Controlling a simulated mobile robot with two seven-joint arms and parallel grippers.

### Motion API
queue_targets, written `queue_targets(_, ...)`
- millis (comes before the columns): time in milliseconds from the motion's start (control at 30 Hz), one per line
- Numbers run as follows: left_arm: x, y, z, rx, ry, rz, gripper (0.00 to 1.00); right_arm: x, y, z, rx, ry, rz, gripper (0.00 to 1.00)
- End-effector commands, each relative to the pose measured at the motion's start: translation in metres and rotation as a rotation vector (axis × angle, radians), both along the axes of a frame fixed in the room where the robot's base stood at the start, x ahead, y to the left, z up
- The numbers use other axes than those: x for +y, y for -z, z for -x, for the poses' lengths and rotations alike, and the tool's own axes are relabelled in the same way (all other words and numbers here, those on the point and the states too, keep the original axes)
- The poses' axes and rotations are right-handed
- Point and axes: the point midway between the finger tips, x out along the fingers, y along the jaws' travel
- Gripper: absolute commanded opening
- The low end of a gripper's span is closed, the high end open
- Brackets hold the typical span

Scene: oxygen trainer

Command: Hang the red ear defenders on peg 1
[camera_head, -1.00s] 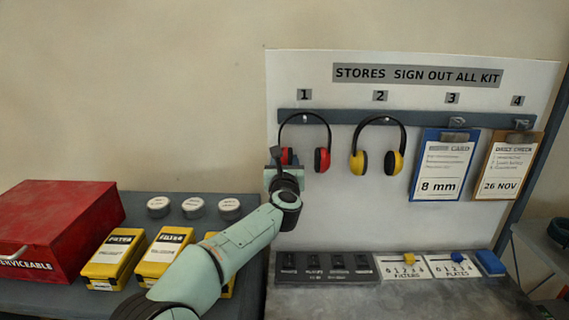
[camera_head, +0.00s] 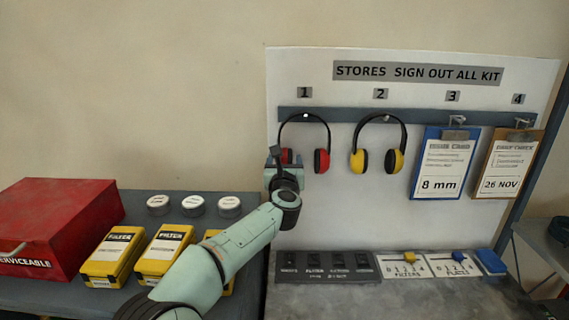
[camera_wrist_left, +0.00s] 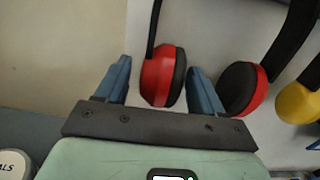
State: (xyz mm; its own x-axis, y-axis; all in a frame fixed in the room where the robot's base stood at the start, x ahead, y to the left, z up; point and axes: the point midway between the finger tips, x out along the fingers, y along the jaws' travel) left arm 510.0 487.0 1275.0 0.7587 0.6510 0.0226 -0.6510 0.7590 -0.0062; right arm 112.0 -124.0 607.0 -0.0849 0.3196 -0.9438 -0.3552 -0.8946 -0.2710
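The red ear defenders (camera_head: 322,160), with a black headband, hang at peg 1 (camera_head: 305,116). The top of the band is at the peg and appears to rest on it. The cups hang below the rail, against the white board. My left gripper (camera_head: 281,158) is at the left cup and partly hides it in the head view. In the left wrist view its two blue fingers are apart, one on each side of the left red cup (camera_wrist_left: 160,78). A gap shows beside the left finger; contact at the right finger is unclear. My right gripper is out of view.
Yellow ear defenders (camera_head: 358,160) hang at peg 2, close on the right. Clipboards hang at pegs 3 (camera_head: 441,180) and 4 (camera_head: 503,175). A red box (camera_head: 60,220), yellow filter boxes (camera_head: 112,250) and round tins (camera_head: 195,205) stand at left. Space left of the board is clear.

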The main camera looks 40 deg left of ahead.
Motion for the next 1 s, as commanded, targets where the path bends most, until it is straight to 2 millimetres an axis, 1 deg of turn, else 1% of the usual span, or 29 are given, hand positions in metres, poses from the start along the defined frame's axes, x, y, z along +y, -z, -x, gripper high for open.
queue_targets(300,-0.001,0.002,0.000,0.003,0.001,0.001,0.77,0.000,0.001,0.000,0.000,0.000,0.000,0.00)
queue_targets(433,-0.007,0.003,0.007,0.002,0.002,0.001,0.77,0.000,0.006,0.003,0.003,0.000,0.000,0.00)
queue_targets(567,-0.022,0.004,0.025,0.001,0.003,-0.002,0.77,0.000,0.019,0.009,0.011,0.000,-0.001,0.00)
queue_targets(700,-0.044,0.005,0.050,0.000,0.003,-0.001,0.77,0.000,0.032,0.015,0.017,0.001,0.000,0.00)
queue_targets(900,-0.070,0.004,0.082,0.000,0.001,0.000,0.77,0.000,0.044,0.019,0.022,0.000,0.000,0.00)
queue_targets(1000,-0.079,0.004,0.092,-0.001,0.002,-0.001,0.77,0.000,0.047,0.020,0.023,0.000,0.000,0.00)
